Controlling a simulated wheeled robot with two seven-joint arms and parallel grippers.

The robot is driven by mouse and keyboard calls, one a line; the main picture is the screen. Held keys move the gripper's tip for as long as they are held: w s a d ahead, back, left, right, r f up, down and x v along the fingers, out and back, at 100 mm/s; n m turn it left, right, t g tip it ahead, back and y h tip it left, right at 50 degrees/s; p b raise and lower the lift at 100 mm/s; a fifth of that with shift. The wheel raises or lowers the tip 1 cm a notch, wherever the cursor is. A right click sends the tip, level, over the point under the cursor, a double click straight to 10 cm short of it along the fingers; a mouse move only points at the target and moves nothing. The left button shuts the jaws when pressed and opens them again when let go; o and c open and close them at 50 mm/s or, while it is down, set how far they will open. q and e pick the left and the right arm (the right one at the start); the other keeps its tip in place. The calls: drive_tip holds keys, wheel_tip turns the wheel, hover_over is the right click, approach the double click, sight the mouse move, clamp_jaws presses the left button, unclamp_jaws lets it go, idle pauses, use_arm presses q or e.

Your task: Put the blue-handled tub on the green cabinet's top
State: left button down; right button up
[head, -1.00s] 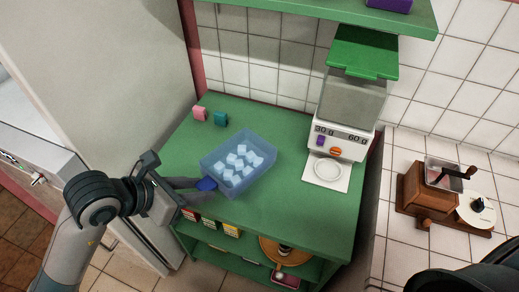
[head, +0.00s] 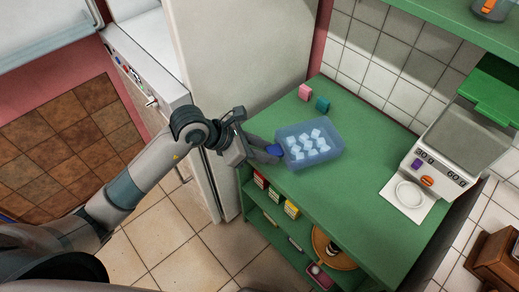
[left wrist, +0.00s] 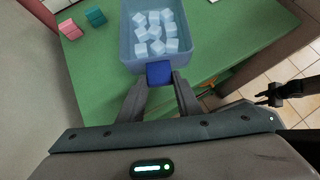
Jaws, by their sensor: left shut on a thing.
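The tub (head: 322,155) is a see-through blue box with several pale cubes in it and a blue handle (head: 274,150). It is upright over the left part of the green cabinet's top (head: 365,190); I cannot tell whether it rests there or hangs just above. My left gripper (head: 266,153) comes from the left and is shut on the handle, which also shows between the fingers in the left wrist view (left wrist: 159,73). My right gripper (left wrist: 272,96) seems to be the dark shape at the right of the left wrist view, too small to read.
A pink block (head: 305,92) and a teal block (head: 323,104) stand behind the tub. A white scale (head: 430,170) stands at the cabinet's right. The top between tub and scale is clear.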

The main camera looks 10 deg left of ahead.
use_arm(q)
drive_tip(key=w+a+f, duration=0.2)
drive_tip(key=w, duration=0.1)
drive_tip(key=shift+w+a+f+p, duration=0.1)
drive_tip(key=shift+a+f+p, duration=0.1)
drive_tip(key=shift+p, duration=0.2)
drive_tip(key=shift+f+p, duration=0.45)
drive_tip(key=shift+f, duration=0.1)
wheel_tip(320, 180, down, 2)
drive_tip(key=shift+p, duration=0.45)
drive_tip(key=shift+f, duration=0.4)
drive_tip(key=c, duration=1.3)
unclamp_jaws()
drive_tip(key=shift+a+r, duration=0.1)
drive_tip(key=shift+a, duration=0.05)
